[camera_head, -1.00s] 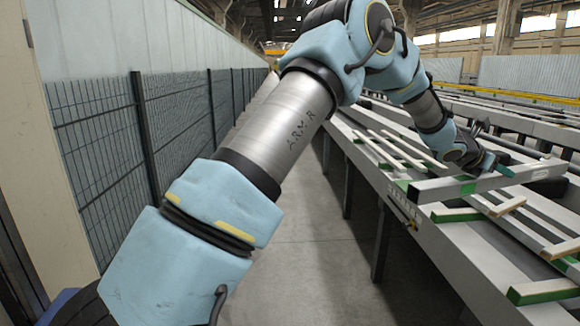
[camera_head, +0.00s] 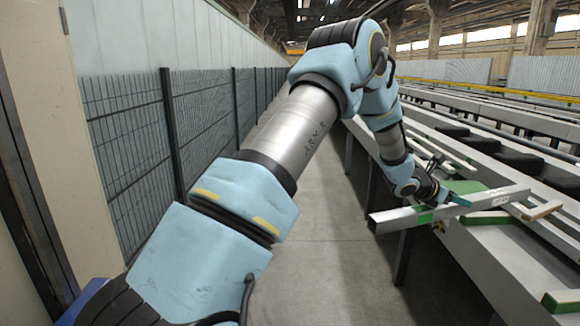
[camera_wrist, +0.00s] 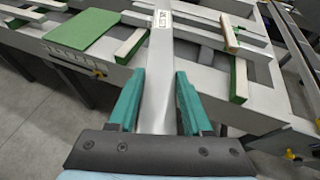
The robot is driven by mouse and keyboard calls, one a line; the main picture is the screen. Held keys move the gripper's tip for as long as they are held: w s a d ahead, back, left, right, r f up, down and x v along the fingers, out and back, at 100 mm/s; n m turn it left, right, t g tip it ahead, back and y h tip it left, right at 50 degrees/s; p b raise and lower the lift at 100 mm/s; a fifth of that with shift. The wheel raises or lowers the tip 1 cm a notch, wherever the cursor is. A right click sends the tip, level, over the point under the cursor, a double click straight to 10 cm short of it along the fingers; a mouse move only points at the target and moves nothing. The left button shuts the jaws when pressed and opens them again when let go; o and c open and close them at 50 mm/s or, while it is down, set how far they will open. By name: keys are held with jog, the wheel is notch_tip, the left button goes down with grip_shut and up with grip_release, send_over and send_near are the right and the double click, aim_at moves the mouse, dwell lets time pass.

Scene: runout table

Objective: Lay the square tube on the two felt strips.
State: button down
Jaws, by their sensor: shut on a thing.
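My gripper (camera_head: 450,204) is shut on the grey square tube (camera_head: 395,220). In the wrist view the teal fingers of my gripper (camera_wrist: 158,82) stand on either side of the tube (camera_wrist: 160,52), which runs away from me and has a white label at its far part. In the head view the tube lies across the table's near edge, one end jutting over the aisle. A green strip (camera_head: 486,220) shows under or beside the tube. Another green strip (camera_wrist: 239,80) lies right of the tube in the wrist view. Whether the tube touches anything below, I cannot tell.
A flat green pad (camera_wrist: 84,32) and a pale wooden strip (camera_wrist: 131,46) lie left of the tube. A wooden piece (camera_wrist: 230,36) lies to its right. A green-sided block (camera_head: 562,302) sits near the table's front. The aisle floor (camera_head: 335,270) is clear.

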jog(key=w+a+f+n+t+y+b, duration=0.1)
jog(key=w+a+f, duration=0.1)
jog(key=a+f, duration=0.6)
jog(key=w+a+f+n+t+b, duration=0.1)
jog(key=w+a+f, duration=0.15)
jog(key=a, duration=0.85)
jog(key=w+a+f+n+t+y+b, duration=0.1)
jog(key=w+a+f+t, duration=0.1)
jog(key=a+f, duration=0.6)
jog(key=s+a+f+n+t+y+b, duration=0.1)
jog(key=s+a+n, duration=0.1)
jog(key=a, duration=0.8)
jog(key=s+a+f+n+t+y+b, duration=0.1)
jog(key=s+a+f+n+t+y, duration=0.1)
jog(key=a, duration=0.9)
jog(key=s+a+f+n+t+y+b, duration=0.1)
jog(key=s+a, duration=0.3)
jog(key=a, duration=0.7)
jog(key=shift+a+f+n+t+y, duration=0.3)
jog(key=shift+f+n, duration=0.15)
jog(key=shift+n, duration=0.25)
jog(key=shift+d, duration=0.2)
